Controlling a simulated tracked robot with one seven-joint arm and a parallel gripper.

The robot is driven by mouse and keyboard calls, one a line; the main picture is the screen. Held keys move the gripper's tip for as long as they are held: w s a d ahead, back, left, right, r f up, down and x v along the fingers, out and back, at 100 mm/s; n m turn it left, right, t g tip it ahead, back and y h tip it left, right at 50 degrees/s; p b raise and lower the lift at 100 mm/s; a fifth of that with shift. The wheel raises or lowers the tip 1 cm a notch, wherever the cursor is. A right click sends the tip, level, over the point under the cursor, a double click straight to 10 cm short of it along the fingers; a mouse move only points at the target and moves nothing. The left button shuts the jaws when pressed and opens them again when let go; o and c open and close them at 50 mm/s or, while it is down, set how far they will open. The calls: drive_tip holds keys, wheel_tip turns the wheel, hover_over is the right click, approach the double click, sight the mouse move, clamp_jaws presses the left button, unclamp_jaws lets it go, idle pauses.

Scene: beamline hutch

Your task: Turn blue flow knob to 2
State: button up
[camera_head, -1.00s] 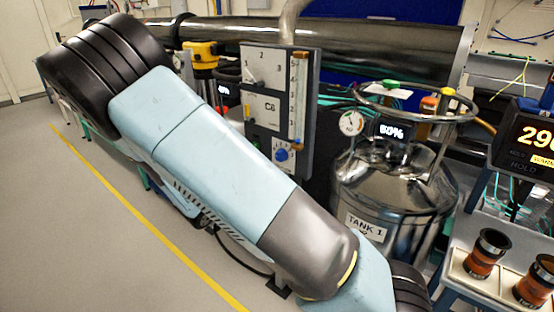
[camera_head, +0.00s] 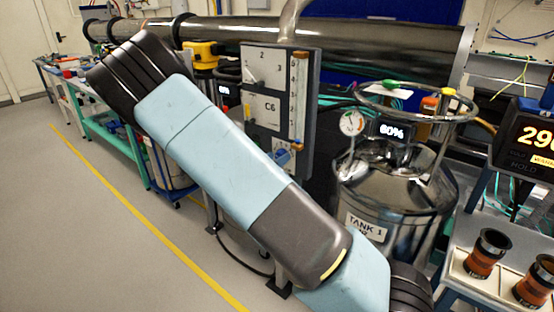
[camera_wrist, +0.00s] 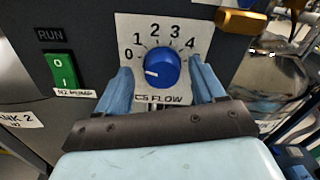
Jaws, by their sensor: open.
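The blue flow knob (camera_wrist: 162,68) sits on a white dial plate (camera_wrist: 186,22) marked 0 to 4, with "C5 FLOW" below it. The knob's white mark faces left and slightly down, on the 0 side and away from the 2. My gripper (camera_wrist: 160,66) is open, with one blue finger on each side of the knob; I cannot tell whether they touch it. In the head view, the dark panel (camera_head: 310,110) stands behind my arm. The knob area there is mostly covered, and my gripper cannot be made out clearly.
A green switch (camera_wrist: 63,70) marked RUN is left of the dial. A brass-coloured fitting (camera_wrist: 241,20) juts out at upper right. The shiny TANK 1 vessel (camera_head: 385,200) stands close right of the panel. The floor at left (camera_head: 60,230) is clear.

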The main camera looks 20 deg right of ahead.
drive_tip(key=c, duration=1)
drive_tip(key=shift+d, duration=0.1)
drive_tip(key=shift+c, duration=0.3)
drive_tip(key=shift+m, duration=0.8)
drive_tip(key=m, duration=0.9)
drive_tip(key=shift+s+m, duration=0.1)
drive_tip(key=shift+m, duration=0.6)
